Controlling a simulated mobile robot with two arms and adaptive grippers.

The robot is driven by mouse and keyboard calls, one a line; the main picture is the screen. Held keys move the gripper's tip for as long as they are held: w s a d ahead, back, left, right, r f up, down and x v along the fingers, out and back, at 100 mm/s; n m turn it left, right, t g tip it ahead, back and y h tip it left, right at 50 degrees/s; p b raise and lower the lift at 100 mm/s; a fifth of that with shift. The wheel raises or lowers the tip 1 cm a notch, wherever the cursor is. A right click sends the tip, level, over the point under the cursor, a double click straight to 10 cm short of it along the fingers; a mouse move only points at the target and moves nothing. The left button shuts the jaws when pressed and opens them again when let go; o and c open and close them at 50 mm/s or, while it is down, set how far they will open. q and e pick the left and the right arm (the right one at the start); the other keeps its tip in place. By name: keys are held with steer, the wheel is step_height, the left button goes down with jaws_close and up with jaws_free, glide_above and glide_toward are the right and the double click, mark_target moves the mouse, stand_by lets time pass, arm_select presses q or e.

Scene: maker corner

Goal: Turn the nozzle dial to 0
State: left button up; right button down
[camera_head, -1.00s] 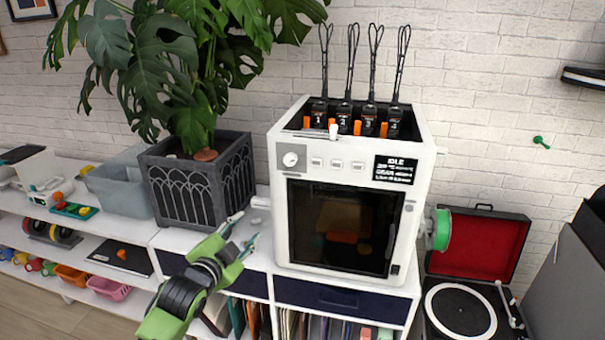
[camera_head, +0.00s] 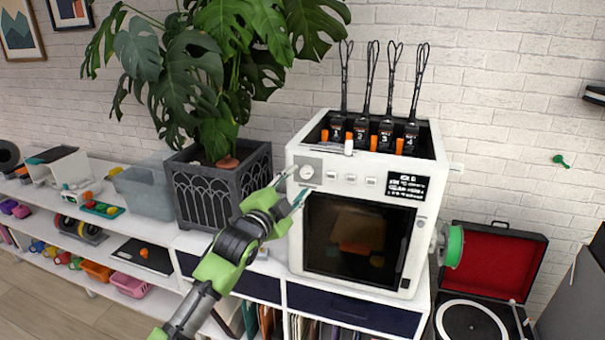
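The nozzle dial (camera_head: 306,172) is a round white knob on a grey plate at the upper left of the white 3D printer's front (camera_head: 296,225). Its pointer mark is too small to read. My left gripper (camera_head: 292,184) is just left of and slightly below the dial, its two fingers spread and pointing up and right toward it. Nothing is between the fingers, and whether a fingertip touches the printer I cannot tell. The printer's small display (camera_head: 407,185) is lit at the upper right of the front. My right gripper is not in view.
Small white buttons (camera_head: 351,179) sit right of the dial. Several tool heads with cable loops stand on top of the printer. A potted plant (camera_head: 222,200) stands close left of my arm. A green spool (camera_head: 454,247) and a red-lined turntable (camera_head: 490,265) are to the right.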

mark_target(305, 174)
arm_select(q)
steer(key=shift+p+x, duration=0.35)
steer(key=shift+x, duration=1.75)
steer(key=c, duration=1.1)
